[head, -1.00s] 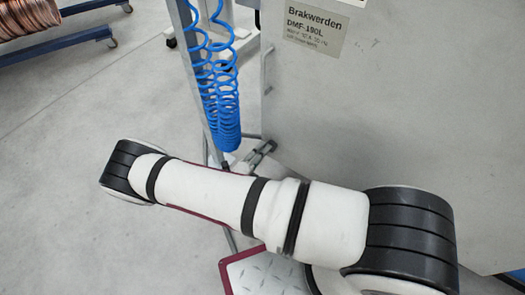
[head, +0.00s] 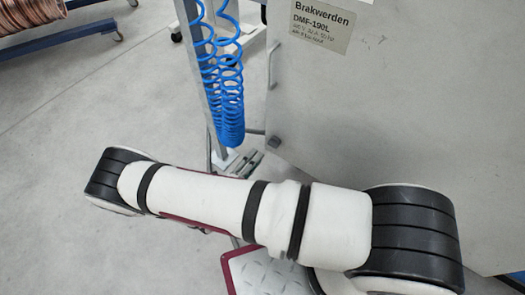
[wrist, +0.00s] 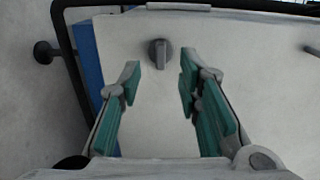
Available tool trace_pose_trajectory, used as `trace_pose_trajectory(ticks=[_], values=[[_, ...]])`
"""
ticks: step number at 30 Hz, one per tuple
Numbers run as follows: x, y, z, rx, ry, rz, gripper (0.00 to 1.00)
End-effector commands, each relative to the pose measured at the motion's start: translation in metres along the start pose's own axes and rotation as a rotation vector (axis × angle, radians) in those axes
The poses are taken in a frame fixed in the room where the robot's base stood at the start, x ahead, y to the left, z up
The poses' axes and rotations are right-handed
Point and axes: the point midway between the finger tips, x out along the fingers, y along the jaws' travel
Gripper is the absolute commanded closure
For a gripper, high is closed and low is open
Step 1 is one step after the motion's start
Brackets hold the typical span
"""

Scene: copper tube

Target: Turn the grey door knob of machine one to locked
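The grey door knob (wrist: 159,54) shows in the wrist view on a pale grey panel (wrist: 150,125). Its grip bar stands about upright in the picture. My gripper (wrist: 160,72) is open, with its two green-padded fingers apart. The knob appears between the fingertips, a little above their middle, with space on both sides. I cannot tell how far the fingertips are from the panel. In the head view, the machine's grey side (head: 400,120) with a "Brakwerden DMF-190L" label (head: 322,25) shows.
In the wrist view, a grey handle (wrist: 178,7) is above the knob, a blue strip (wrist: 88,60) and dark round knob (wrist: 43,52) at left. In the head view, a coiled blue hose (head: 229,100) hangs by a post. Copper coils (head: 30,12) are at upper left.

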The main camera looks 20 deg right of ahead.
Motion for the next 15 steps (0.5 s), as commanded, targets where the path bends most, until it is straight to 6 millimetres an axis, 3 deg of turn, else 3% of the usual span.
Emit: trace_pose_trajectory(ticks=[6,15], values=[[-0.037,0.000,0.000,-0.001,-0.002,0.001,0.68],[-0.052,0.000,0.000,-0.001,0.000,0.000,0.68]])
